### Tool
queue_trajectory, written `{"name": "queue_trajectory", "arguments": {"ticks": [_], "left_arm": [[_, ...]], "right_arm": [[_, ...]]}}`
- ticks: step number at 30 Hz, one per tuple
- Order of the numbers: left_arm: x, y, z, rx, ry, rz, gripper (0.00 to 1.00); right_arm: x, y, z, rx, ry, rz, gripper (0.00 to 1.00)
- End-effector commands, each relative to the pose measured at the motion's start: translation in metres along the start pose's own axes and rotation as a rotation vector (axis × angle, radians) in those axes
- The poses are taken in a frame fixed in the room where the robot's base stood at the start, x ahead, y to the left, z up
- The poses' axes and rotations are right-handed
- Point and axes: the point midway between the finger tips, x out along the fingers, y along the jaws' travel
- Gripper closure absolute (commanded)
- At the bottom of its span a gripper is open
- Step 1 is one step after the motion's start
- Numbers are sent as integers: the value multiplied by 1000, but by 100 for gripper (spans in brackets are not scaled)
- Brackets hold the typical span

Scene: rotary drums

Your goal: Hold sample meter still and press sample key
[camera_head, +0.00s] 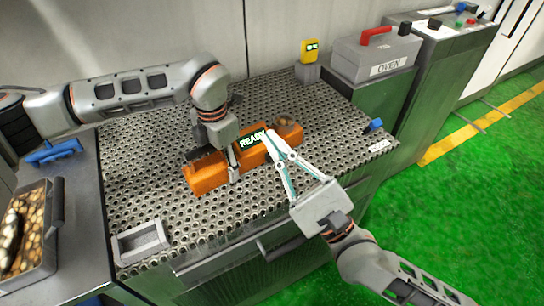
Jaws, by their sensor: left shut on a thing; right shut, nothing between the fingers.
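The sample meter (208,176) is a long orange device lying at a slant on the perforated metal table (150,190). My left gripper (233,172) comes down from above and is shut on the meter's body, left of the display. My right gripper (270,142) is shut and empty, its fingertips at the meter just right of the display. Whether the tips touch it I cannot tell. The sample key is not clearly visible; the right fingers may cover it.
A yellow device (310,50) stands on a grey block at the back. A grey box labelled "OVEN" (375,55) with a red handle is at back right. An empty grey tray (142,242) lies front left. A bin of brown pieces (35,225) stands far left.

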Motion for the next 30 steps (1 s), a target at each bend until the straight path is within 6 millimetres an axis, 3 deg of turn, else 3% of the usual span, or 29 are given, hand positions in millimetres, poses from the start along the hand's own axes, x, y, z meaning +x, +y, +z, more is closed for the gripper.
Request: {"name": "queue_trajectory", "arguments": {"ticks": [5, 10, 14, 18, 24, 30], "left_arm": [[7, -2, -4, -2, 15, -6, 85], [7, -2, -4, -2, 15, -6, 85], [7, -2, -4, -2, 15, -6, 85], [7, -2, -4, -2, 15, -6, 85], [7, -2, -4, -2, 15, -6, 85], [7, -2, -4, -2, 15, -6, 85]], "right_arm": [[-3, -29, -19, 392, 79, -283, 100], [-26, -37, -61, 741, 197, -561, 100], [-53, -24, -98, 981, 311, -773, 100], [-83, 2, -128, 1172, 432, -961, 100], [-108, 30, -145, 1301, 531, -1103, 100], [-114, 36, -148, 1327, 555, -1134, 100]]}}
